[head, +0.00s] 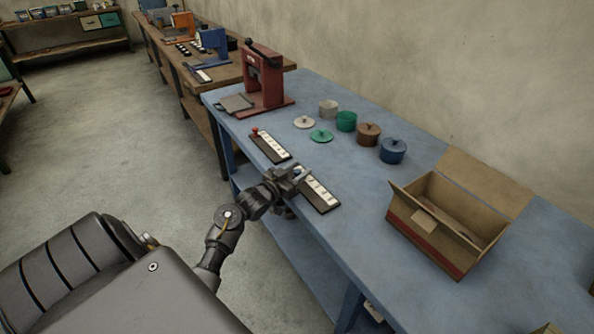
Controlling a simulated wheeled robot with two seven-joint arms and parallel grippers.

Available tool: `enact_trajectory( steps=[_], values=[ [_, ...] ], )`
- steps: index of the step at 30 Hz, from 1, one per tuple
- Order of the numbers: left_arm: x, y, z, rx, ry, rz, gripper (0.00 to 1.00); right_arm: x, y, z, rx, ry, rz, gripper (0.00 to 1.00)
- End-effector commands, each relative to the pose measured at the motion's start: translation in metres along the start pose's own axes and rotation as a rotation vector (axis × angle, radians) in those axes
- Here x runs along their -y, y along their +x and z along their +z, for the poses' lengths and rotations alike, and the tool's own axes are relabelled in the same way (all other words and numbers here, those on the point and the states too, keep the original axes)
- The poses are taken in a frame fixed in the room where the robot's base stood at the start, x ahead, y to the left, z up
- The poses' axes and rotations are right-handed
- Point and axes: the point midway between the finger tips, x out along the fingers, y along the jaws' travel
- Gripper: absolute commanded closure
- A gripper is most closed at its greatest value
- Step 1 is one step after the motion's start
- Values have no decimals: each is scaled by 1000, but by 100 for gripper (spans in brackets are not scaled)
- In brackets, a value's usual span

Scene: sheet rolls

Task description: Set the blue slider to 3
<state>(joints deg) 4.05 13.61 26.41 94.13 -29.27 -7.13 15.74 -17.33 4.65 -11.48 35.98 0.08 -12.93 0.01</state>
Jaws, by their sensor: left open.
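The slider board (319,193) lies on the blue table, a dark strip with a white marked scale. My left gripper (294,179) is over its upper-left end and hides that part. A small bluish bit (297,169) shows beside the fingers; it may be the blue slider's knob, but I cannot tell whether the fingers touch it. The scale's numbers are too small to read. The left gripper is open. A second slider board (272,147) lies further up-left, with a red knob (255,131) at its far end. My right gripper is out of view.
A red press (264,80) stands at the table's far end. Several round pots, including a blue lidded one (393,152), and loose lids stand behind the boards. An open cardboard box (437,231) sits at right. The blue table (352,214) is bare between the board and the box.

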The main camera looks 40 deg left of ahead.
Motion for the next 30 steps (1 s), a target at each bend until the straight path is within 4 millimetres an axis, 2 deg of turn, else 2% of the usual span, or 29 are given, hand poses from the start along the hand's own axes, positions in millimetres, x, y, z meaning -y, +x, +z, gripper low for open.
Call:
enact_trajectory(
  steps=[1, 10, 17, 25, 30],
  values=[
    [0, 0, 0, 0, 0, 0, 59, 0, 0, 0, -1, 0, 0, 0],
    [0, -1, 0, 0, 0, -1, 99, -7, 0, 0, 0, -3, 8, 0],
    [-1, -1, -1, 0, 0, 0, 100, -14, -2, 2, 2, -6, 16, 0],
    [-48, -13, -4, 2, -3, 3, 100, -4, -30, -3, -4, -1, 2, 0],
    [-62, -17, -1, 1, -1, 0, 100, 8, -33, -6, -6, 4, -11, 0]
  ],
)
